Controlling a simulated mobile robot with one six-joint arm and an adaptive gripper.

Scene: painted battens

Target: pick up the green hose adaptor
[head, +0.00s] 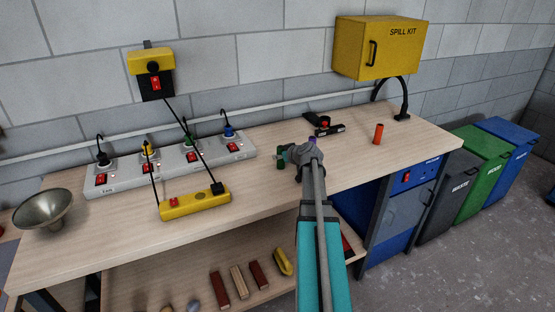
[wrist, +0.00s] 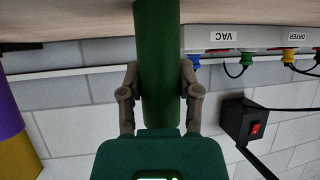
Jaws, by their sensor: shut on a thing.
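The green hose adaptor (head: 281,163) is a dark green cylinder, upright over the middle of the bench, just right of the grey power strip. In the wrist view the green adaptor (wrist: 158,60) runs up the middle of the frame, with one finger against each side. My gripper (head: 287,155) is shut on it; it also shows in the wrist view (wrist: 158,80). Part of the adaptor is hidden by the fingers in the head view. I cannot tell whether its lower end touches the bench.
A purple thing (head: 312,141) shows just behind my gripper. An orange cylinder (head: 379,134) and a black-and-red tool (head: 325,128) are farther right on the bench (head: 265,205). A yellow switch box (head: 195,203) and a metal funnel (head: 43,208) are left. The bench front is clear.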

